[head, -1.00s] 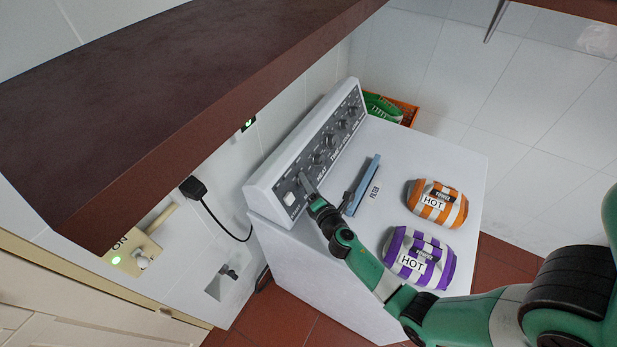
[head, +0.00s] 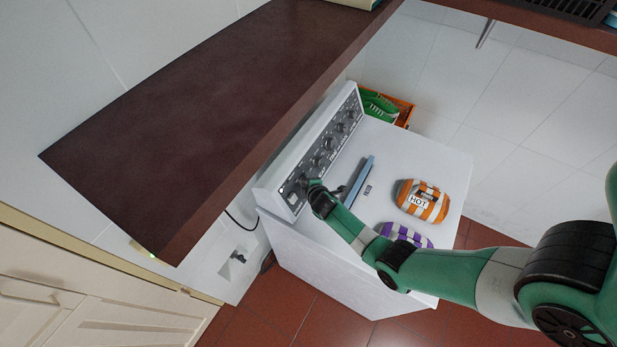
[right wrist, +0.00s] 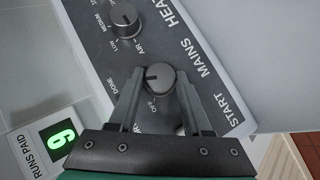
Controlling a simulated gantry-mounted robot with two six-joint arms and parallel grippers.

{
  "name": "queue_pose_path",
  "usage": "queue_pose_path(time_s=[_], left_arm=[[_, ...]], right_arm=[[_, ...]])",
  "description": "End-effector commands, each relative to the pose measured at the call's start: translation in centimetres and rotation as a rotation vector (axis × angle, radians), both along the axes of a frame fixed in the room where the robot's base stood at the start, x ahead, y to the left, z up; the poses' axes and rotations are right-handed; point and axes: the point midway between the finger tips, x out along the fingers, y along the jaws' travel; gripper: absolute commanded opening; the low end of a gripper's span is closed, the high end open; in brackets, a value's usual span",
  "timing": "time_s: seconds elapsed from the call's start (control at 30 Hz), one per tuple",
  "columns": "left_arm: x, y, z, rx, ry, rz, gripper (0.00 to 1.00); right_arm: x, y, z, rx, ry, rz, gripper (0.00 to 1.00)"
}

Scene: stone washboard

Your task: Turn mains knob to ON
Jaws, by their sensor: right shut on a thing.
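The mains knob (right wrist: 158,82) is a small grey round knob beside the words MAINS and START in the right wrist view. OFF is printed near it on the finger side. A dark pointer line shows on its face, pointing roughly left. My right gripper (right wrist: 160,88) has a finger on each side of the knob and is shut on it. In the head view the right gripper (head: 309,187) is at the near end of the control panel (head: 335,137) of the white machine (head: 330,262), and hides the knob. My left gripper is not in view.
The heat knob (right wrist: 122,20) sits beside the mains knob. A green runs-paid display (right wrist: 62,135) reads 6. A blue filter piece (head: 360,180), an orange-striped bundle (head: 423,201) and a purple-striped bundle (head: 404,235) lie on the machine top. A dark shelf (head: 200,135) overhangs at left.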

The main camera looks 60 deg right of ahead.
Motion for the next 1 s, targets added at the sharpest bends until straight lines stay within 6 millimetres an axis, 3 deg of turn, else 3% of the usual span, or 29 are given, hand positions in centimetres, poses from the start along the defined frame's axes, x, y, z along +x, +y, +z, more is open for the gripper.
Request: queue_pose_path(time_s=[0.1, 0.5, 1.0], left_arm=[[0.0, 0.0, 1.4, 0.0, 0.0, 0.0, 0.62], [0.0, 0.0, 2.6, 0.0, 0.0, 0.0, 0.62], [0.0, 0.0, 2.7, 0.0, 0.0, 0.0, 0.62]], right_arm=[[0.1, -0.2, 0.6, 0.089, -0.01, -0.043, 0.0], [0.2, -0.3, 0.5, 0.301, -0.031, -0.142, 0.0], [0.2, -0.3, 0.3, 0.349, -0.034, -0.163, 0.0]])
